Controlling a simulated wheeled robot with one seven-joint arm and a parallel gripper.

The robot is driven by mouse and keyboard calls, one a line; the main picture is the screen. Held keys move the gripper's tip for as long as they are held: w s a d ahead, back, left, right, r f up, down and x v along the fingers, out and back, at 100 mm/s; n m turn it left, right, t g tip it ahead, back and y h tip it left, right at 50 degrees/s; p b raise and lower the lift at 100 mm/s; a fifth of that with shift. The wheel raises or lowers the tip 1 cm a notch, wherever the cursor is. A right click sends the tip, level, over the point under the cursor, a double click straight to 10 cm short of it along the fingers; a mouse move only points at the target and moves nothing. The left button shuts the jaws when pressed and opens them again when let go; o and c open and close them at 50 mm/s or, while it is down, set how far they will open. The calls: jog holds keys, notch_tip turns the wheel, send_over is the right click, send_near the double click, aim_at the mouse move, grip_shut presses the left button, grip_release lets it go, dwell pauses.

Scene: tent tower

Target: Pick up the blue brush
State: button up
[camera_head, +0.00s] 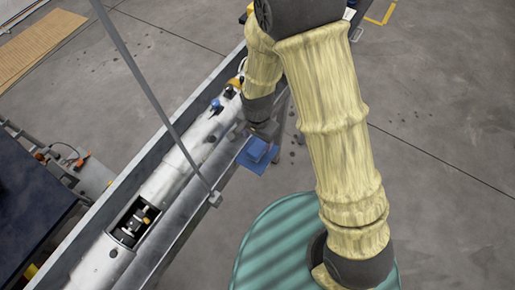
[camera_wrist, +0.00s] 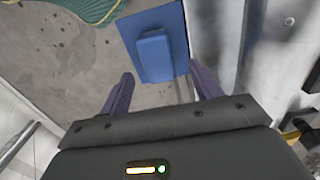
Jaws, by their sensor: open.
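The blue brush (camera_wrist: 155,56) shows in the wrist view as a blue block with rounded corners, lying on a flat blue sheet (camera_wrist: 178,27). In the head view the brush (camera_head: 257,150) sits on the same blue sheet (camera_head: 246,163) beside the long metal trough. My gripper (camera_wrist: 160,86) is open, with its two dark fingers spread apart and nothing between them. The brush lies beyond the fingertips in the wrist view, roughly in line with the gap. In the head view the end of my arm is just above the brush, and the fingers are hard to make out.
A metal trough (camera_head: 169,144) holding a long white cylinder (camera_head: 172,176) runs along the left of the brush. A thin grey pole (camera_head: 150,92) crosses in front of it. A green ribbed round surface (camera_head: 273,235) is below right. Grey floor is open at the right.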

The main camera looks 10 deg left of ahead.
aim_at(258, 146)
jog(key=f, duration=0.1)
jog(key=f+p, duration=0.1)
jog(key=f, duration=0.1)
jog(key=shift+s+f, duration=0.3)
jog(key=shift+f, duration=0.6)
jog(key=c, duration=1.1)
jog(key=shift+r, duration=0.1)
notch_tip(258, 146, up, 10)
jog(key=shift+f+b, duration=0.1)
jog(key=shift+b, duration=0.55)
